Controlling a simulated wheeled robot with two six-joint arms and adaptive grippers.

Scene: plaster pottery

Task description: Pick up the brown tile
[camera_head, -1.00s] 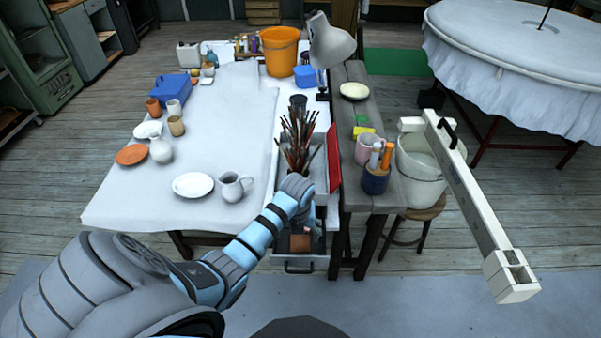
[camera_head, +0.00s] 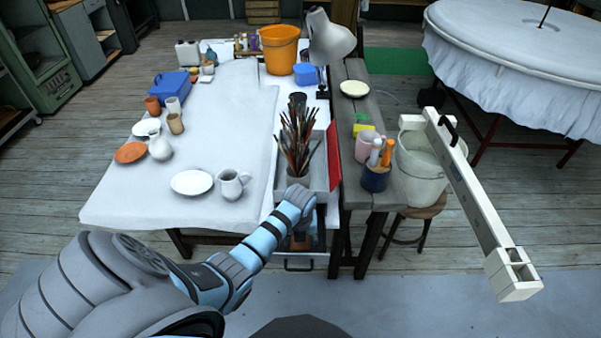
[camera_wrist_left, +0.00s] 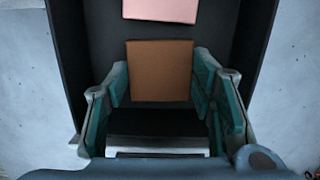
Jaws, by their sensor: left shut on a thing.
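The brown tile (camera_wrist_left: 160,70) lies in the dark open drawer and sits between the two green-lined fingers of my left gripper (camera_wrist_left: 160,84) in the left wrist view. The fingers are shut on its sides. In the head view my left gripper (camera_head: 301,228) reaches down into the drawer (camera_head: 300,263) at the table's front, and only a small part of the tile (camera_head: 299,245) shows below it. My right gripper is not in view.
A pink tile (camera_wrist_left: 160,10) lies farther back in the drawer. Drawer walls stand close on both sides. A pot of brushes (camera_head: 298,172) stands on the table just behind my left wrist. A wooden bench (camera_head: 362,195) with cups is close on the right.

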